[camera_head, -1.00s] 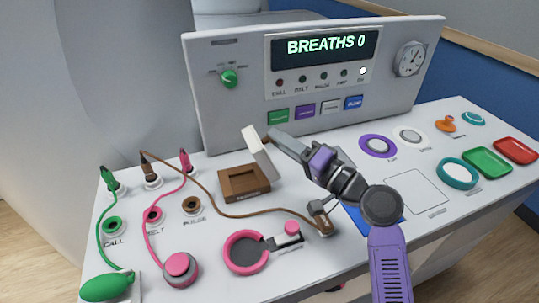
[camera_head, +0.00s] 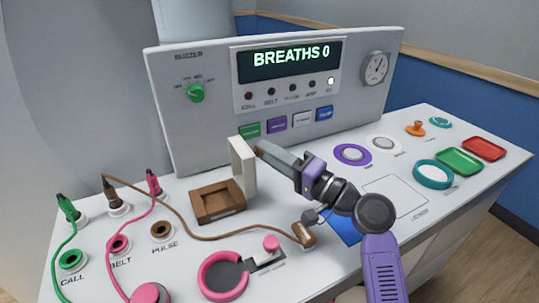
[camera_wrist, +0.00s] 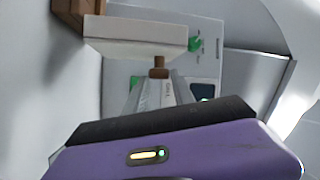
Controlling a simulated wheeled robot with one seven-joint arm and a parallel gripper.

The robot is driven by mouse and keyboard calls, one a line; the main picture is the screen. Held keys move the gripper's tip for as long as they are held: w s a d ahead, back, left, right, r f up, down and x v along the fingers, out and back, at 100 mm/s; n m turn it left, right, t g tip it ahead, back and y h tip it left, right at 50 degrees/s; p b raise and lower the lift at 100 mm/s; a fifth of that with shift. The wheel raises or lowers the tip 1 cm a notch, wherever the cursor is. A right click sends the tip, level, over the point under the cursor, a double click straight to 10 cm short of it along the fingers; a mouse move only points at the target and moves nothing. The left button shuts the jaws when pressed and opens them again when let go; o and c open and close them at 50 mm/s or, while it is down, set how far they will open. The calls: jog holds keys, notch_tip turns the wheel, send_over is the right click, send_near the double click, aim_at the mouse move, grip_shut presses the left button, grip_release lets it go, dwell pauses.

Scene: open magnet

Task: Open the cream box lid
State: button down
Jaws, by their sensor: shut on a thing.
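The cream lid (camera_head: 243,166) stands about upright at the right side of the brown box (camera_head: 217,216). The box is open at the top, with its inside showing. My gripper (camera_head: 264,152) reaches in from the right and is shut on the lid's small brown knob, on the side of the lid away from the box. In the wrist view the knob (camera_wrist: 158,68) shows at the fingertips, against the pale lid (camera_wrist: 130,47). Part of the brown box (camera_wrist: 78,14) shows at the upper left there. The lid's hinge edge cannot be made out clearly.
A grey console (camera_head: 215,127) stands behind the box. A brown cable (camera_head: 200,230) curves in front of it to a brown plug (camera_head: 306,235). A pink ring (camera_head: 205,272) lies at the front. A purple ring (camera_head: 350,154) and trays lie right.

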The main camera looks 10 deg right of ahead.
jog(key=shift+s+a+f, duration=0.1)
jog(key=shift+a+f, duration=0.15)
jog(key=shift+f, duration=0.4)
jog(key=c, duration=1.1)
grip_release()
jog(key=shift+c, duration=0.2)
jog(key=shift+o, duration=0.2)
jog(key=shift+r, duration=0.25)
jog(key=v, duration=0.7)
jog(key=shift+s+d, duration=0.3)
